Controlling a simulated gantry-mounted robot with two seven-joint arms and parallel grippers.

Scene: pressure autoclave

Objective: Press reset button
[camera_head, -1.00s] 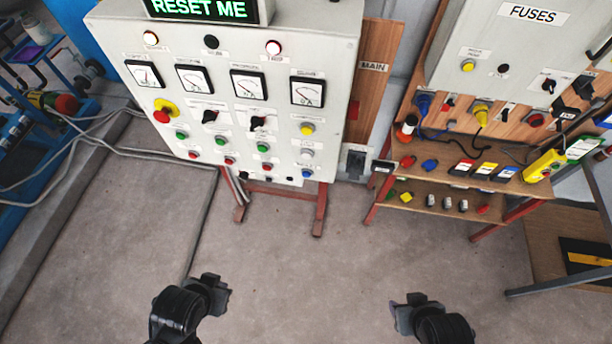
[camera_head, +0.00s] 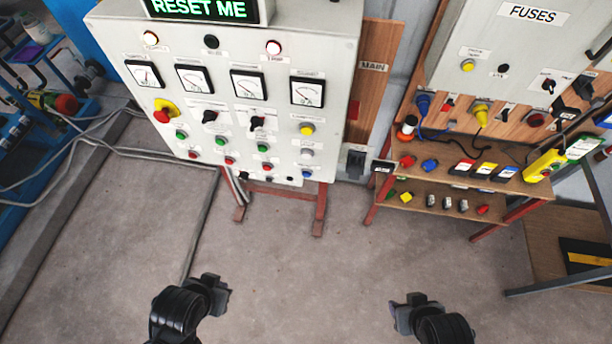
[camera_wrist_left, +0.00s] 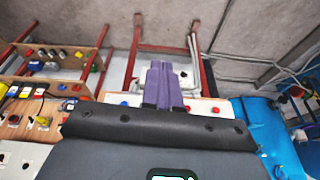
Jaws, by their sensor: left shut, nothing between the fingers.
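A grey-white control panel (camera_head: 262,97) stands at the upper left of the head view, with a green "RESET ME" display (camera_head: 200,7) on top. Its right column has a yellow button (camera_head: 307,129), a pale button (camera_head: 307,152) and a blue button (camera_head: 306,174). Their small labels are unreadable, so I cannot tell which is the reset button. My left gripper (camera_head: 222,291) is shut and empty, low in front of the panel; its purple fingers (camera_wrist_left: 163,86) lie together in the left wrist view. My right gripper (camera_head: 398,314) is apart from everything; its fingers are unclear.
A red mushroom button on a yellow base (camera_head: 164,111) sits at the panel's left. A "MAIN" board (camera_head: 376,65) and a fuse box (camera_head: 515,45) above wooden shelves (camera_head: 440,203) stand right. Blue equipment (camera_head: 30,170) is at left. The floor (camera_head: 300,270) between is clear.

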